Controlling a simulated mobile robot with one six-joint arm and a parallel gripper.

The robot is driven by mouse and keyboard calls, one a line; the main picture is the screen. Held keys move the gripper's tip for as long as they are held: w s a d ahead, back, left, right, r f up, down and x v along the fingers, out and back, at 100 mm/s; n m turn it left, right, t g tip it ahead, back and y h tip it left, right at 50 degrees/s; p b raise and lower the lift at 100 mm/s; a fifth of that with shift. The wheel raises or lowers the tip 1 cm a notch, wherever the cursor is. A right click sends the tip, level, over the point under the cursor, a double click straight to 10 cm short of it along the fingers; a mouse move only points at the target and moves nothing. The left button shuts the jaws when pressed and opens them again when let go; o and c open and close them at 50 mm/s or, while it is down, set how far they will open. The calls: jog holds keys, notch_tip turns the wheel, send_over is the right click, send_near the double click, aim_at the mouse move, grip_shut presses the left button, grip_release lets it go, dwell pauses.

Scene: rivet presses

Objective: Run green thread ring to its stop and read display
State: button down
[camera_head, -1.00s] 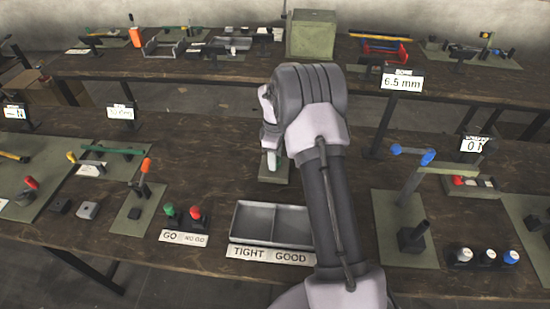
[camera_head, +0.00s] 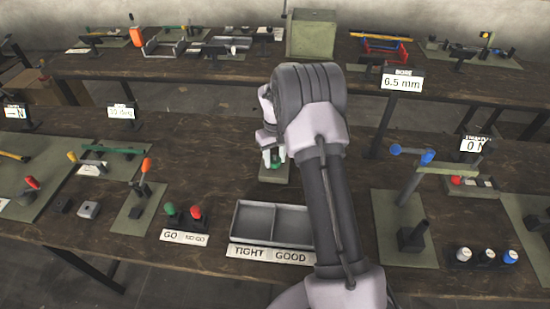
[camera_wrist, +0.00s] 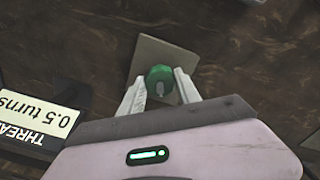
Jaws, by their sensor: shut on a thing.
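The green thread ring (camera_wrist: 160,75) is a small knobbed ring over a pale square base plate (camera_wrist: 165,55). My gripper (camera_wrist: 158,88) points down with its pale fingers on both sides of the ring, shut on it. In the head view the ring (camera_head: 275,164) shows as a little green between the fingertips (camera_head: 273,157), above its plate (camera_head: 273,177). A thread display (camera_wrist: 38,118) reads "0.5 turns" upside down at the left of the wrist view, its label cut to "THREA". I cannot make it out in the head view.
A grey two-part tray (camera_head: 272,222) marked TIGHT and GOOD stands in front of the plate. Green and red knobs (camera_head: 183,212) are to its left. A blue-handled press (camera_head: 410,155) stands right of my arm. Bare tabletop (camera_head: 215,165) lies left of the gripper.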

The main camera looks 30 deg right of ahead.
aim_at(275, 160)
jog(key=m, duration=0.7)
jog(key=shift+b, duration=0.4)
dwell(0.8)
jog(key=c, duration=0.9)
grip_release()
jog(key=shift+o, duration=0.2)
notch_tip(275, 160, up, 18)
jog(key=p, duration=0.5)
jog(key=shift+f, duration=0.25)
